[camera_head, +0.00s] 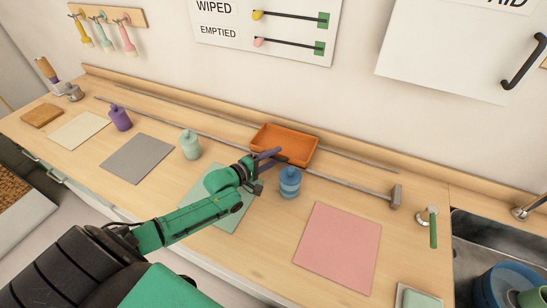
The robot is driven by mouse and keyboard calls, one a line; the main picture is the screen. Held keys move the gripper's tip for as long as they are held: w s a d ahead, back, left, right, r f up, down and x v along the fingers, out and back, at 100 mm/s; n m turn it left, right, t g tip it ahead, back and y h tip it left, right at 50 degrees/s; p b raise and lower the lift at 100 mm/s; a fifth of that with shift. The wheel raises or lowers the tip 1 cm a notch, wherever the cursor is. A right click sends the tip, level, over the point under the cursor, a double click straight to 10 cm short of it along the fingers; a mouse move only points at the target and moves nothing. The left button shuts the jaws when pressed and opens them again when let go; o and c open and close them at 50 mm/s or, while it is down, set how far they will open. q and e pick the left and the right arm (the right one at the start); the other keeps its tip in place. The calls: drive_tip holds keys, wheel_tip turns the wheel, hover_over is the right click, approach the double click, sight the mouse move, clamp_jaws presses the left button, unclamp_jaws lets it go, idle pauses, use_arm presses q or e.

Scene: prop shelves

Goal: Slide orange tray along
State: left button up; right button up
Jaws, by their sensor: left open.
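The orange tray (296,142) sits on the counter at the middle right, between two long thin rails that run along the back. My left arm reaches in from the lower left. My left gripper (268,160) is open at the near left edge of the tray, and one dark finger overlaps the tray in the picture. I cannot tell whether it touches the tray. The gripper hides part of the tray's near side. My right gripper is not in view.
A blue bottle (290,182) stands close to the right of my gripper. A mint bottle (190,144) and a purple bottle (120,118) stand to the left. The front rail (350,187) ends at a stop (396,197). A pink mat (338,247) lies bare. A sink (490,250) is at right.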

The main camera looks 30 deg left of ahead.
use_arm(q)
clamp_jaws()
idle(1.4)
